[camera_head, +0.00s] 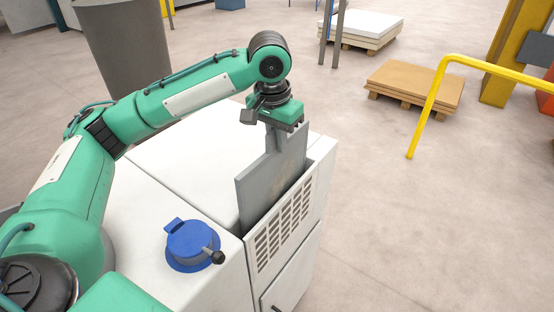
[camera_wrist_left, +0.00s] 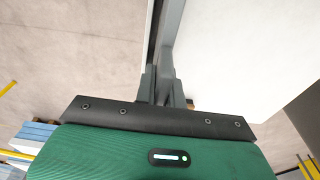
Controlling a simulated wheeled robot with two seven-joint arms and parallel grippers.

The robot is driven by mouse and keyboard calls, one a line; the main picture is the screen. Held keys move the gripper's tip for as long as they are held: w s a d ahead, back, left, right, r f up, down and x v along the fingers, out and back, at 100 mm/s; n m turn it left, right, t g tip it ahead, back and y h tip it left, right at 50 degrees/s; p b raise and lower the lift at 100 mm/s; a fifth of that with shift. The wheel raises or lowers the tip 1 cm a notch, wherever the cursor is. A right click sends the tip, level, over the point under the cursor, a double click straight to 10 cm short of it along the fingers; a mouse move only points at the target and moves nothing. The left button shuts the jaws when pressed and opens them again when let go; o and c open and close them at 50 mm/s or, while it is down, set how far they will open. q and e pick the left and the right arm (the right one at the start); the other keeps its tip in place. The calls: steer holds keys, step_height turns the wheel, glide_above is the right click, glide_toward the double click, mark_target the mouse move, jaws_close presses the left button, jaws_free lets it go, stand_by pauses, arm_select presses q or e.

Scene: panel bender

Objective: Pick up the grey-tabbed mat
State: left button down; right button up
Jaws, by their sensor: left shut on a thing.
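The grey-tabbed mat (camera_head: 264,186) is a flat grey panel standing upright, partly above a slot along the right edge of the white cabinet (camera_head: 185,158). Its lower part is hidden behind the cabinet's louvred side. My left gripper (camera_head: 276,136) points down at the top of the mat and is shut on its tab, which is mostly covered by the fingers. In the left wrist view the fingers (camera_wrist_left: 162,90) close on a grey strip that runs up the picture. My right gripper is not in view.
A blue cap (camera_head: 192,244) with a black knob sits on the cabinet top near the slot. A yellow rail (camera_head: 430,105) stands to the right. Pallets with brown sheets (camera_head: 415,82) and white sheets (camera_head: 365,27) lie behind. The floor right of the cabinet is clear.

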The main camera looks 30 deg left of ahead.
arm_select(q)
step_height(320, 180, up, 19)
stand_by(0.7)
steer(key=shift+f, duration=0.1)
